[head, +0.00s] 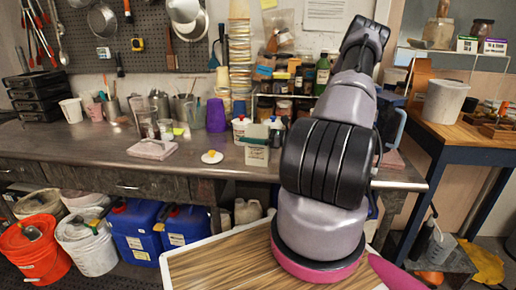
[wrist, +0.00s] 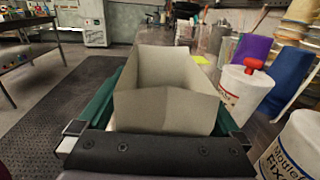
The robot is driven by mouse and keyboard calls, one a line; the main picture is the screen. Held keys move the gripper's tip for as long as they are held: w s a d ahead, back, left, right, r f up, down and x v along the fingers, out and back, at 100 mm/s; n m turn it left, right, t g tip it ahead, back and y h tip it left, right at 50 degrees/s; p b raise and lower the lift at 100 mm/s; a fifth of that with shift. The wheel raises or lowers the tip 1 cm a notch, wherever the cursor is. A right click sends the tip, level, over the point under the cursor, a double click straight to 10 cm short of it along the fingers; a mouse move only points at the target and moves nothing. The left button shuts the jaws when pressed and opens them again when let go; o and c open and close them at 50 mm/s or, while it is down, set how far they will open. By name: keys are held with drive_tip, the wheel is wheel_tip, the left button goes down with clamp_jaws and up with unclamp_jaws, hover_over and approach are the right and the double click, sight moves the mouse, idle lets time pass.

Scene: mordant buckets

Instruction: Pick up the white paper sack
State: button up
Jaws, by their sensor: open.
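The white paper sack (wrist: 165,108) is a pale, open-topped paper bag with a folded front, upright in the middle of the wrist view. My gripper (wrist: 158,118) is open, with one green finger along each side of the sack. Whether the fingers touch its sides I cannot tell. In the head view a pale, labelled sack (head: 256,153) stands near the front of the grey bench.
A white jar with a red knob (wrist: 243,92) stands close right of the sack; another white jar (wrist: 295,150) is nearer. A purple cup (head: 216,115) stands behind.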

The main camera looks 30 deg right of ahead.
clamp_jaws()
drive_tip(key=shift+r, duration=0.15)
